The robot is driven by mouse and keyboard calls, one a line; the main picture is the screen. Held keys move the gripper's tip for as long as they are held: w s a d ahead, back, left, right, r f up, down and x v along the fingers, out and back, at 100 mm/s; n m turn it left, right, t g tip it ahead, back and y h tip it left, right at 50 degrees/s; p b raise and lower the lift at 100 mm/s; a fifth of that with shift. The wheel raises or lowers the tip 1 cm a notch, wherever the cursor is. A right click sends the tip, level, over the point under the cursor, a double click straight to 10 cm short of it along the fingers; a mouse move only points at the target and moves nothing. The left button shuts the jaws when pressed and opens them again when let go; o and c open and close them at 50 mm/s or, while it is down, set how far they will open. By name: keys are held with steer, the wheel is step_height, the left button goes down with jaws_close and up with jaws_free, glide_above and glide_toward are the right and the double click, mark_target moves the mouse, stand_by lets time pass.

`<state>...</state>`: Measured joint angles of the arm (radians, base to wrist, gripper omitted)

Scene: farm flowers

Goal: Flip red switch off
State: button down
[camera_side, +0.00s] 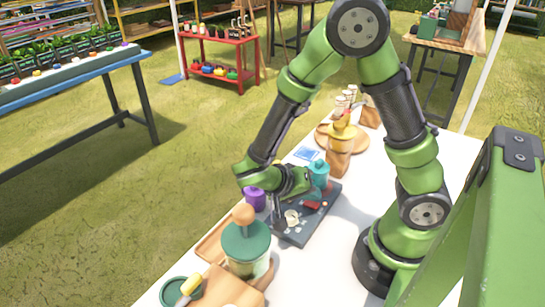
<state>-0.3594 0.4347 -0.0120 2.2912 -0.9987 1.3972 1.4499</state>
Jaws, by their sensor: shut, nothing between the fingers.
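A dark switch panel (303,229) lies on the white table. A small red piece, which looks like the red switch (313,205), is on it right of the middle. Whether it is on or off is too small to tell. A pale knob-like piece (292,217) sits on the panel to the left of the red one. My gripper (279,223) points down at the panel's left side, left of the pale piece and apart from the red switch. Its fingers are dark and closed, with nothing seen between them. Whether the tips touch the panel is unclear.
A green-lidded jar (246,246) with a wooden knob stands in front. A yellow-topped jar (341,142) stands farther back. White table (345,235) is clear right of the panel.

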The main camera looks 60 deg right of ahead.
mark_target(306, 205)
steer(key=shift+f, duration=0.2)
stand_by(0.6)
steer(key=shift+s+f, duration=0.1)
steer(key=shift+f, duration=0.15)
steer(key=shift+f, duration=0.3)
stand_by(0.6)
steer(key=shift+r, duration=0.75)
steer(key=shift+w+r, duration=0.25)
steer(key=shift+r, duration=1)
steer(key=shift+w+r, duration=0.2)
steer(key=shift+r, duration=1.05)
